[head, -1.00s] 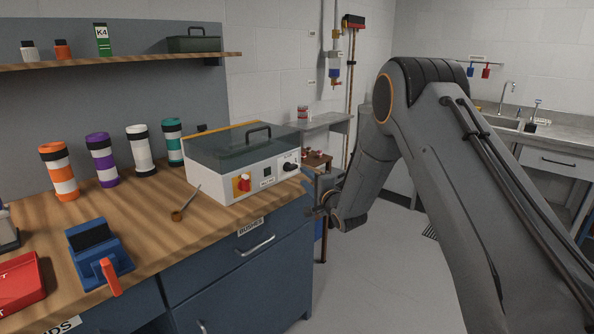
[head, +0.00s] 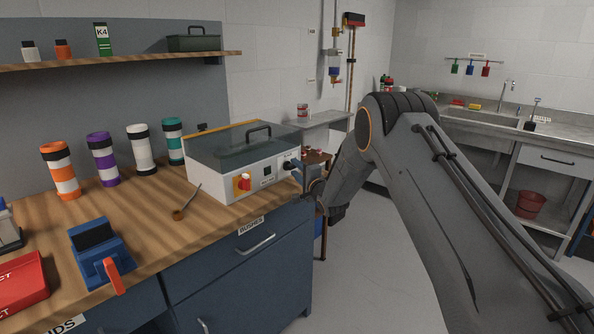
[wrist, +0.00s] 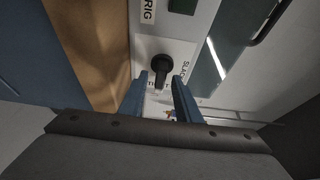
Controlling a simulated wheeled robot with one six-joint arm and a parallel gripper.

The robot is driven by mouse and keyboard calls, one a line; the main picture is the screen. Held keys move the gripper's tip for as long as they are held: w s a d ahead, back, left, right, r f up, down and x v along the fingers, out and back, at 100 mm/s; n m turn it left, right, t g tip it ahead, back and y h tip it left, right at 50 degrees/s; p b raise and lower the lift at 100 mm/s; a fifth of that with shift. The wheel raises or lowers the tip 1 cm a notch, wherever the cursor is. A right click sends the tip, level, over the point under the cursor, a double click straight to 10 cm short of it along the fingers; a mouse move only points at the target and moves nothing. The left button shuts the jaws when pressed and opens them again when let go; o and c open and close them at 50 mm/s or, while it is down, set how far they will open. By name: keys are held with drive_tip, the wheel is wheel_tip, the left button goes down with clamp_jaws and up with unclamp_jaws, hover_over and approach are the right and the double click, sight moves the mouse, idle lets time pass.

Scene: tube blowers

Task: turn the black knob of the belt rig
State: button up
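The belt rig (head: 262,178) is a white box with a clear lid, a black handle on top and a red switch on a yellow plate. It stands at the right end of the wooden bench. Its black knob (wrist: 161,66) shows in the wrist view on the white panel, its grip pointing down in the picture, by labels that seem to read SLACK and TIGHT. My gripper (wrist: 160,78) is open, with a blue finger on each side of the knob's lower part and gaps visible.
A blue clamp device with an orange lever (head: 101,257) and a red box (head: 22,282) are on the bench at left. Several banded tubes (head: 141,149) stand behind. A small pipe-like tool (head: 184,204) lies before the rig. Floor at right is clear.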

clamp_jaws()
drive_tip(key=shift+n+b, duration=0.3)
drive_tip(key=shift+b, duration=0.2)
drive_tip(key=shift+f+n+t+b, duration=0.15)
drive_tip(key=shift+n+t+b, duration=0.25)
drive_tip(key=shift+n+b, duration=0.65)
drive_tip(key=n+y+b, duration=0.2)
drive_tip(key=n+b, duration=0.2)
drive_tip(key=b, duration=0.1)
drive_tip(key=shift+n+t, duration=0.35)
drive_tip(key=shift+t, duration=0.05)
drive_tip(key=n+y+b, duration=0.1)
drive_tip(key=n+b, duration=0.2)
drive_tip(key=n+y+b, duration=0.2)
drive_tip(key=n+b, duration=0.1)
drive_tip(key=n, duration=0.1)
drive_tip(key=shift+g, duration=0.3)
drive_tip(key=n+g+y+b, duration=0.1)
drive_tip(key=n+y+b, duration=0.1)
drive_tip(key=n, duration=0.2)
drive_tip(key=shift+n+b, duration=0.3)
drive_tip(key=shift+b, duration=0.1)
drive_tip(key=shift+s+a+r+n+g+y+b, duration=0.15)
drive_tip(key=shift+n+g+y+b, duration=0.3)
drive_tip(key=shift+n, duration=0.35)
drive_tip(key=shift+d+r+n+g+y+b, duration=0.1)
drive_tip(key=shift+n+g+y+b, duration=0.3)
drive_tip(key=shift+n, duration=0.4)
